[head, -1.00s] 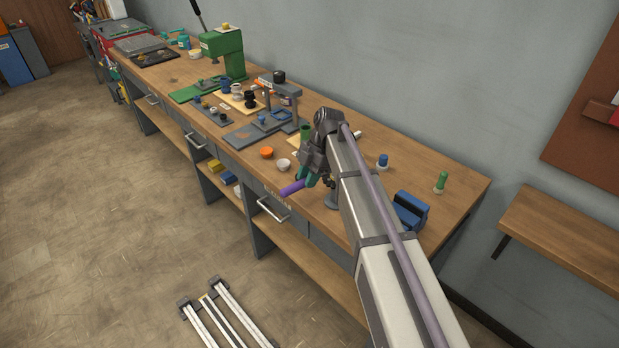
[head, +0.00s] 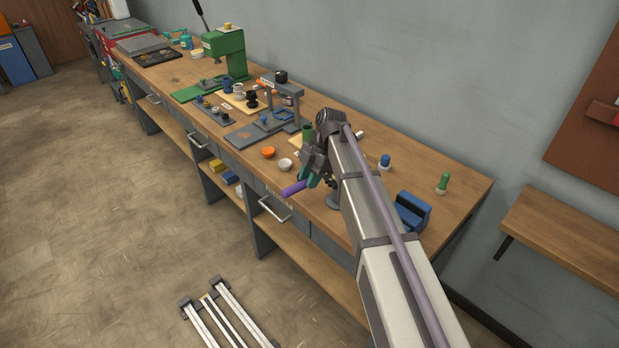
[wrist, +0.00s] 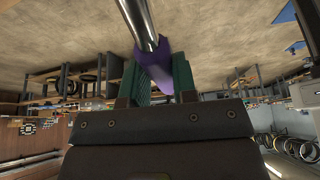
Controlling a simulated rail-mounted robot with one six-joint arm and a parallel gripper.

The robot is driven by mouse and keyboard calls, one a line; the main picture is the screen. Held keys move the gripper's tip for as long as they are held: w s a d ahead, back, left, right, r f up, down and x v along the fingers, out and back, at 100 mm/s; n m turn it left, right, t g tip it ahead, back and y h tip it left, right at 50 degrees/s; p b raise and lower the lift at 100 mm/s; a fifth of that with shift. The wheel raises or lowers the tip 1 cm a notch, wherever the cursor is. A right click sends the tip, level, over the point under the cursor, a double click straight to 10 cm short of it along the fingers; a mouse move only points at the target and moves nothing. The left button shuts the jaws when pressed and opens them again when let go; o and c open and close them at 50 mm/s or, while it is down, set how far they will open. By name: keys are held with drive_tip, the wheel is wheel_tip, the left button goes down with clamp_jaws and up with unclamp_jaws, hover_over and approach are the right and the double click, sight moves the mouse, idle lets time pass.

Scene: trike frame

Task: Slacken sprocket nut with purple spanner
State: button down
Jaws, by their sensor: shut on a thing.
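The purple spanner (head: 293,189) shows in the head view at the front edge of the workbench, sticking out to the left of my gripper (head: 313,179). In the wrist view the green fingers of my gripper (wrist: 157,80) are shut on the purple spanner (wrist: 160,76). A shiny metal shaft (wrist: 138,22) runs up from the purple part and out of the top of the picture. The sprocket nut cannot be made out in either view. My wrist and arm hide part of the bench around the gripper.
The wooden bench (head: 455,205) carries a blue vise-like block (head: 413,211) at right, a green-topped piece (head: 443,182), an orange cup (head: 268,152) and a white cup (head: 285,164). A green press (head: 226,50) stands farther back. Rails (head: 228,315) lie on the open floor.

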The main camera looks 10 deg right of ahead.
drive_tip(key=shift+f+b, duration=1.15)
idle(0.4)
drive_tip(key=c, duration=1.4)
unclamp_jaws()
drive_tip(key=shift+c, duration=0.2)
clamp_jaws()
drive_tip(key=shift+s+d+n+g+h, duration=0.3)
drive_tip(key=shift+s+d+n, duration=0.35)
drive_tip(key=shift+n, duration=0.25)
drive_tip(key=shift+s+d+n+g+h, duration=0.25)
drive_tip(key=shift+s+d+n, duration=0.2)
drive_tip(key=shift+s+n, duration=0.35)
drive_tip(key=shift+w+a+m, duration=0.25)
drive_tip(key=shift+w+m, duration=0.05)
drive_tip(key=shift+w, duration=0.1)
